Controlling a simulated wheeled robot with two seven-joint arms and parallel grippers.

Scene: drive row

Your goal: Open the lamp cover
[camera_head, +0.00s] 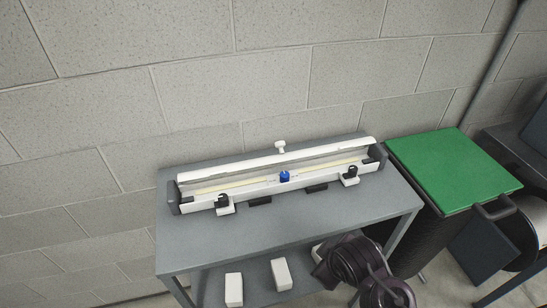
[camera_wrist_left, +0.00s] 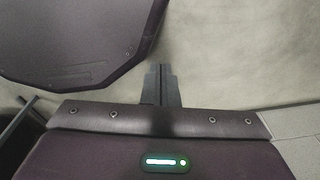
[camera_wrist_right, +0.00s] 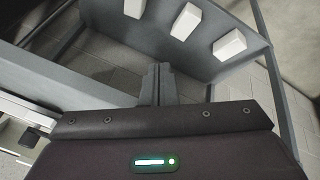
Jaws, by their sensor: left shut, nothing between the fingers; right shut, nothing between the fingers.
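The long white lamp (camera_head: 270,187) lies on the grey table against the wall. Its white cover (camera_head: 250,163) stands raised along the back edge, with a white knob (camera_head: 280,147) on it. A pale yellow tube shows in the opening. A blue part (camera_head: 284,176) sits at the middle. Two black-handled latches (camera_head: 222,201) (camera_head: 350,174) are on the front, standing up. My left gripper (camera_wrist_left: 160,68) is shut and empty, away from the lamp. My right gripper (camera_wrist_right: 158,68) is shut and empty, near the table frame. Part of the lamp shows at the left edge of the right wrist view.
The grey table (camera_head: 290,228) has bare room in front of the lamp. White blocks (camera_head: 282,274) stand on its lower shelf. A green-topped bin (camera_head: 455,170) stands to the right. My dark arm is at the table's front right.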

